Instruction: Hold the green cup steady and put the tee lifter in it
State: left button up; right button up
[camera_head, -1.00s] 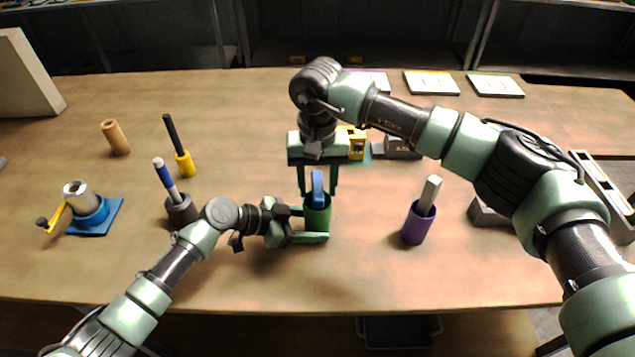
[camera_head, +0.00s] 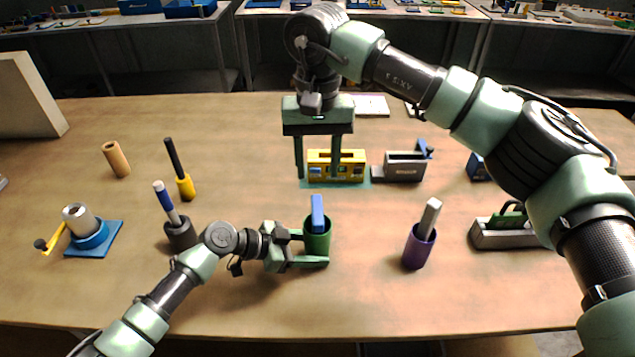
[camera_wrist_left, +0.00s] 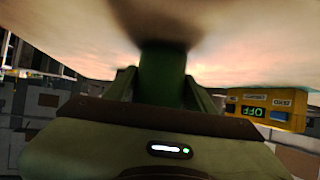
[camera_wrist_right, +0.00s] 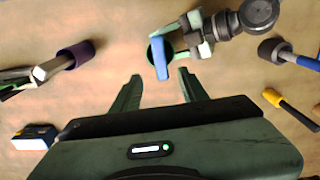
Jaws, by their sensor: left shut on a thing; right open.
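The green cup (camera_head: 317,243) stands upright on the table near the front middle. A flat blue tool (camera_head: 317,212), seemingly the tee lifter, stands in it, its upper part above the rim; its lower end is hidden. My left gripper (camera_head: 313,250) is shut around the cup from the left. The cup's side also shows between the fingers in the left wrist view (camera_wrist_left: 161,75). My right gripper (camera_head: 318,178) is open and empty, fingers pointing down, above and behind the cup. In the right wrist view the blue tool (camera_wrist_right: 159,60) lies beyond the open fingertips, apart from them.
A purple cup (camera_head: 419,249) with a grey tool stands to the right, a dark cup (camera_head: 180,236) with a blue-topped tool to the left. Behind are a yellow box (camera_head: 348,160) and a grey box (camera_head: 404,168). A blue-based fixture (camera_head: 93,240) sits far left.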

jog(key=shift+r, duration=0.55)
pick_arm(q)
jog(key=o, duration=1.1)
jog(key=shift+c, duration=0.2)
